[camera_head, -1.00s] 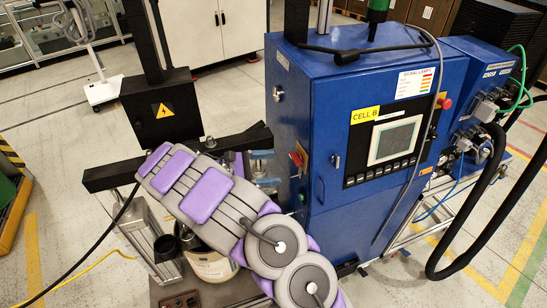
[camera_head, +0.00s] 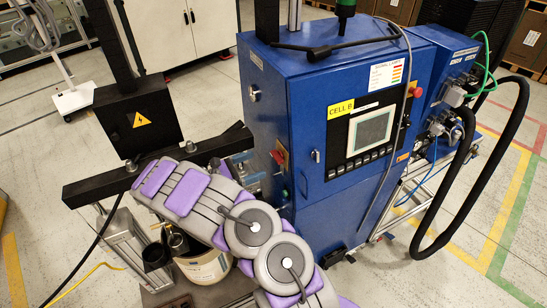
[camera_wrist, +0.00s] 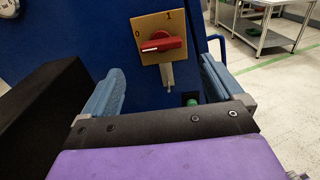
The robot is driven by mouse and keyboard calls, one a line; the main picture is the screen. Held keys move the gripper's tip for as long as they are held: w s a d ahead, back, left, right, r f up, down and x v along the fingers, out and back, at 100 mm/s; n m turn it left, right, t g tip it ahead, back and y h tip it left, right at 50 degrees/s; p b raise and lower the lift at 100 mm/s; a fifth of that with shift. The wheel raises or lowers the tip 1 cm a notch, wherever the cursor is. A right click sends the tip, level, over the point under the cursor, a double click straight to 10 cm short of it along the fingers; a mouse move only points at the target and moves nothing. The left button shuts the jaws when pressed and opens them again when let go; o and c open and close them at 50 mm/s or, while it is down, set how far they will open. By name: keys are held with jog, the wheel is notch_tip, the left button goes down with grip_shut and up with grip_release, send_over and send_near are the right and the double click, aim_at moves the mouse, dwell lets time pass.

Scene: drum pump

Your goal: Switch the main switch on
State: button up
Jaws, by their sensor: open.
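The main switch (camera_wrist: 162,43) is a red rotary knob on a yellow plate marked 0 and 1, on the blue cabinet's side. Its white-marked end points left, toward the 0. In the head view the switch (camera_head: 279,156) shows small on the cabinet's left face. My gripper (camera_wrist: 160,82) is open and empty, with one blue-grey finger low left and one low right of the switch. The knob is ahead of and above the fingertips in the picture, apart from them. In the head view my arm hides the gripper.
The blue cabinet (camera_head: 345,215) carries a screen panel (camera_head: 371,131). A black box with a warning sign (camera_head: 140,120) stands left, above a black beam (camera_head: 100,188). A dark block (camera_wrist: 45,110) is close left of my gripper. A grey latch (camera_wrist: 167,75) hangs below the switch.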

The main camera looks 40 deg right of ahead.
aim_at(274, 158)
jog(key=x, duration=0.6)
jog(key=shift+s+d+r, duration=0.1)
jog(key=shift+s+d, duration=0.1)
jog(key=shift+d, duration=0.9)
jog(key=shift+a, duration=0.2)
jog(key=shift+c, duration=0.2)
jog(key=shift+a, duration=0.4)
jog(key=c, duration=0.5)
jog(key=shift+d, duration=0.1)
jog(key=c, duration=0.5)
